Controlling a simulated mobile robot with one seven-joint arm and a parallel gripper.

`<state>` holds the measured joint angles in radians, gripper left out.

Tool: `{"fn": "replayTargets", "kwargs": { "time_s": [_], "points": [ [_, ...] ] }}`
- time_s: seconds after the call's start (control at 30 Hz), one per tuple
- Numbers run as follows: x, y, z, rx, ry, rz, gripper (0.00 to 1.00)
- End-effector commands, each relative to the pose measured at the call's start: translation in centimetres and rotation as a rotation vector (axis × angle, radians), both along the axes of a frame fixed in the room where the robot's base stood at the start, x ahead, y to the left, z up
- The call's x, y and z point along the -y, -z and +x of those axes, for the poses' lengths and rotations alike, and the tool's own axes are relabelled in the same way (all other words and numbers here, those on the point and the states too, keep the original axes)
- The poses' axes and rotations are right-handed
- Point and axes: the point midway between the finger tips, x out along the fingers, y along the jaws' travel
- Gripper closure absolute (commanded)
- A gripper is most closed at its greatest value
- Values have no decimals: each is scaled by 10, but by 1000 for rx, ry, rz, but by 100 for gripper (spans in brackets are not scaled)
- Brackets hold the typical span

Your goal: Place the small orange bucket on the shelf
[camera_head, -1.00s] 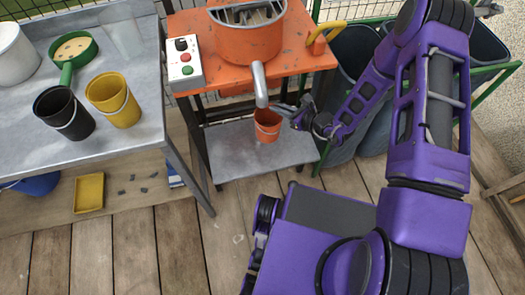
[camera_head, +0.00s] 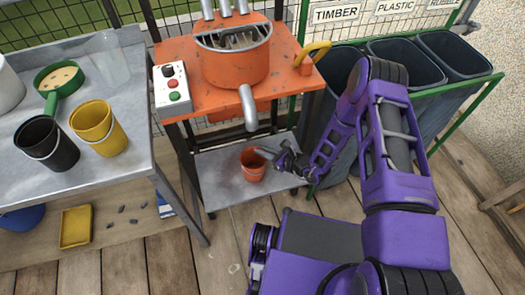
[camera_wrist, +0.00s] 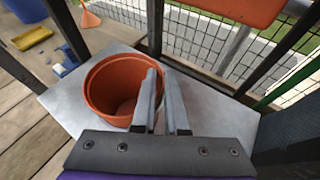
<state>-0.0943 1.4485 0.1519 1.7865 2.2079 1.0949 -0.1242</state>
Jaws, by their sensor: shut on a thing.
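The small orange bucket (camera_head: 253,165) is upright at the grey metal shelf (camera_head: 222,187) under the orange machine table. In the wrist view the bucket (camera_wrist: 103,90) looks empty, and the shelf (camera_wrist: 210,112) lies beneath and around it. My gripper (camera_head: 272,155) reaches in from the right at the bucket's rim. In the wrist view its fingers (camera_wrist: 160,92) are closed on the bucket's right wall, one finger inside and one outside. I cannot tell whether the bucket's base touches the shelf.
The orange machine (camera_head: 235,62) has a grey spout (camera_head: 248,108) above the shelf. Table legs flank the shelf. A grey workbench (camera_head: 140,128) holds a black bucket (camera_head: 47,145) and a yellow bucket (camera_head: 98,127). Dark bins (camera_head: 345,75) stand behind my arm.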

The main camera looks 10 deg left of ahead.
Motion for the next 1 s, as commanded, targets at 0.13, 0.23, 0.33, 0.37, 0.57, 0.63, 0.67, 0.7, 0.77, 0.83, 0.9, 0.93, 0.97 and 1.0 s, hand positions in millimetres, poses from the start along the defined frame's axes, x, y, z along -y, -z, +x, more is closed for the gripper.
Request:
{"fn": "replayTargets", "kwargs": {
  "time_s": [0.13,0.23,0.33,0.37,0.57,0.63,0.67,0.7,0.77,0.83,0.9,0.93,0.97,1.0],
  "points": [
    [0,0,0,0,0,0,100],
    [0,1,0,0,0,0,80],
    [0,1,0,0,0,0,62],
    [0,1,0,0,0,0,58],
    [0,1,0,0,0,0,58],
    [0,1,0,0,0,0,58],
    [0,0,0,1,0,0,58],
    [0,-1,0,1,0,0,58],
    [5,-4,-2,0,1,-1,58],
    [14,-8,-5,-1,2,-1,58],
    [25,-14,-10,-1,4,-1,58],
    [31,-17,-13,-2,3,-2,58],
    [37,-19,-15,-1,4,-2,58],
    [44,-23,-19,-1,4,-1,58]
  ]
}}
